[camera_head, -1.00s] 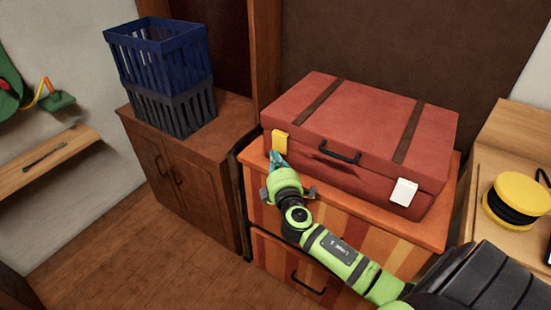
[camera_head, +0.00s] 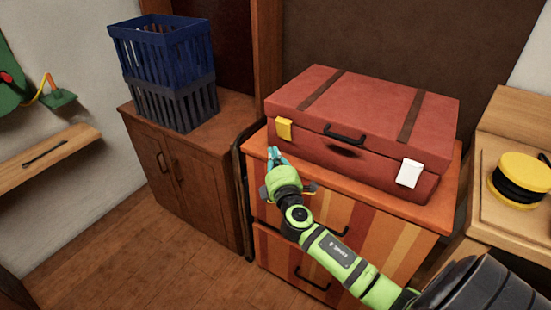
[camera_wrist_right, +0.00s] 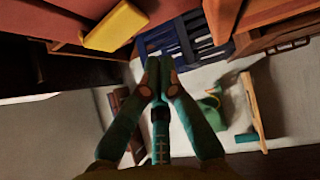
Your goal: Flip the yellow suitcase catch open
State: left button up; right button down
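The red suitcase (camera_head: 360,110) lies on the striped cabinet, its lid down. The yellow catch (camera_head: 284,129) is on the left of its front face; whether it is latched I cannot tell. My right gripper (camera_head: 275,155) is in front of and below the catch, apart from it. In the right wrist view my gripper (camera_wrist_right: 159,75) has its fingers together with nothing between them. There the yellow catch (camera_wrist_right: 115,27) is at the upper left, clear of the fingertips. My left gripper is in neither view.
The white catch (camera_head: 409,174) and the black handle (camera_head: 344,134) are on the suitcase front. A striped cabinet (camera_head: 350,217) carries the suitcase. Blue and dark baskets (camera_head: 165,55) stand on a brown cabinet to the left. A yellow-black round object (camera_head: 518,178) is at right.

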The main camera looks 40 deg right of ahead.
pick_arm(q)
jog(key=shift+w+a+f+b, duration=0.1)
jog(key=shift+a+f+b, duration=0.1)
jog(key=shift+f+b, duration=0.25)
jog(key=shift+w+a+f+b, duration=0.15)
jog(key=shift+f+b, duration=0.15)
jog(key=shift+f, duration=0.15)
pick_arm(e)
jog(key=v, duration=1)
jog(key=shift+f, duration=0.25)
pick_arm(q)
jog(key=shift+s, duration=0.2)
pick_arm(e)
jog(key=shift+f, duration=0.1)
